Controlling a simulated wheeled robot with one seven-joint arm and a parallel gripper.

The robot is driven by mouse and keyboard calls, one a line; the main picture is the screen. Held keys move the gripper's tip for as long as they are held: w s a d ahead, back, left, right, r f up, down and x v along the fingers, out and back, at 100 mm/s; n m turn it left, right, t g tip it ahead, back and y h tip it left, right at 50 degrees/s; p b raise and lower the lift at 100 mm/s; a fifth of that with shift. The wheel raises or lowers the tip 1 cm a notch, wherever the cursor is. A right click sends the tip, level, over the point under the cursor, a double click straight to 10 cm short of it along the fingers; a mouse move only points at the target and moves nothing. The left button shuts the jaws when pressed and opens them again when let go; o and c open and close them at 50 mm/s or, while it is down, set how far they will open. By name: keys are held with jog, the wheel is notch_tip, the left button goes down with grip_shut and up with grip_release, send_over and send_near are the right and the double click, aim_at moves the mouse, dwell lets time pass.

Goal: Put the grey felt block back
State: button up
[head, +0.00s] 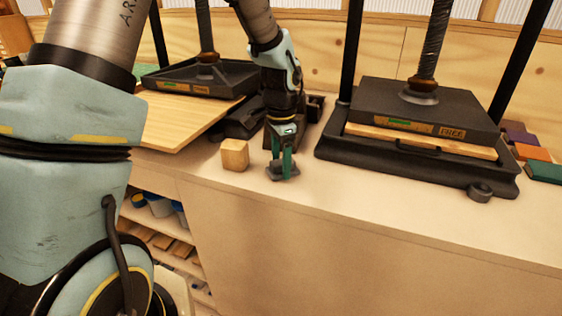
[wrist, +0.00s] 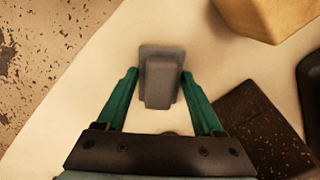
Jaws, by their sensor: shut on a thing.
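The grey felt block (wrist: 160,82) has a flat base with a narrower raised grip. In the wrist view it sits between the two green fingers of my gripper (wrist: 159,75), which are shut on it. In the head view my gripper (head: 283,160) points down at the pale bench, with the grey block (head: 283,174) low between its fingertips. The block is at or just above the bench top; I cannot tell whether it touches. The fingers partly hide it in the head view.
A wooden block (head: 235,155) stands just left of my gripper; a dark speckled piece (wrist: 265,130) lies close by. A black press (head: 425,105) stands right, another press (head: 200,77) back left beside a wooden board (head: 185,118). Coloured blocks (head: 532,153) lie far right. The front bench is clear.

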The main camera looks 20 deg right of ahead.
aim_at(281, 161)
jog(key=shift+f, duration=0.15)
jog(key=o, duration=1.3)
notch_tip(281, 161, up, 12)
jog(key=b, duration=0.2)
jog(key=s+a+f+n, duration=0.2)
jog(key=a+n, duration=0.6)
jog(key=a, duration=0.7)
jog(key=s+a+f+n+t, duration=0.1)
jog(key=a+f+n, duration=0.3)
jog(key=a+n, duration=0.4)
jog(key=s+a, duration=0.1)
jog(key=a, duration=0.5)
jog(key=shift+a+n+t, duration=0.3)
jog(key=shift+a, duration=0.05)
jog(key=shift+f, duration=0.1)
